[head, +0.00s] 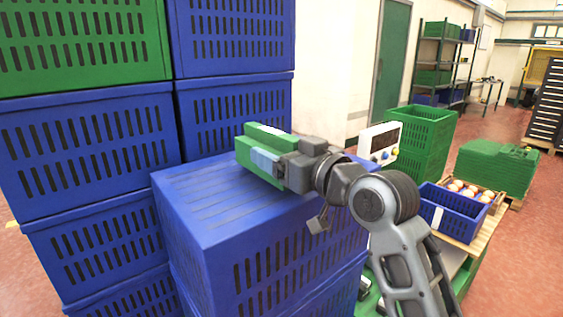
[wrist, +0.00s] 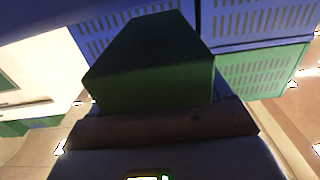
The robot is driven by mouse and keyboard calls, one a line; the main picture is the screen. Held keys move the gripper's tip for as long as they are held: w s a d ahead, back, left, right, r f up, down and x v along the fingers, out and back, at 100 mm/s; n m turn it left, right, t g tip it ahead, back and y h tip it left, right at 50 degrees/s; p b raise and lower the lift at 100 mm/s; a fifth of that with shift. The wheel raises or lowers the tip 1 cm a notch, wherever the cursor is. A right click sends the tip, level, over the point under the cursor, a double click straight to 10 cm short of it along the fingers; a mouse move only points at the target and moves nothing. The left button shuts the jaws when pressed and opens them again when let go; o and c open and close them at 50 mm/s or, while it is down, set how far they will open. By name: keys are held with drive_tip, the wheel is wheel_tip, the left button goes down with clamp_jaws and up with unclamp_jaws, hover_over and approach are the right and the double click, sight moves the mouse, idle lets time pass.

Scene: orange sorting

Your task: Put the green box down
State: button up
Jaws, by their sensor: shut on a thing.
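The green box (head: 246,168) is small and plain. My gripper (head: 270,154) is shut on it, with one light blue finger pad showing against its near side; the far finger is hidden. The box is over the top of a closed blue crate (head: 205,193), near its back edge. I cannot tell whether it touches the crate top. In the wrist view the green box (wrist: 150,62) fills the middle, dark and straight ahead of the gripper.
Blue crates (head: 85,145) and a green crate (head: 80,45) are stacked high at the left and behind. To the right are a white device (head: 380,142), tall green crates (head: 420,135) and a blue crate (head: 455,212) beside orange-coloured round things (head: 470,190). Shelving stands farther back.

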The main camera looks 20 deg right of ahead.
drive_tip(key=shift+f, duration=1.15)
drive_tip(key=shift+f, duration=0.2)
drive_tip(key=o, duration=1.2)
drive_tip(key=shift+r, duration=0.15)
drive_tip(key=b+v, duration=0.2)
drive_tip(key=v, duration=1)
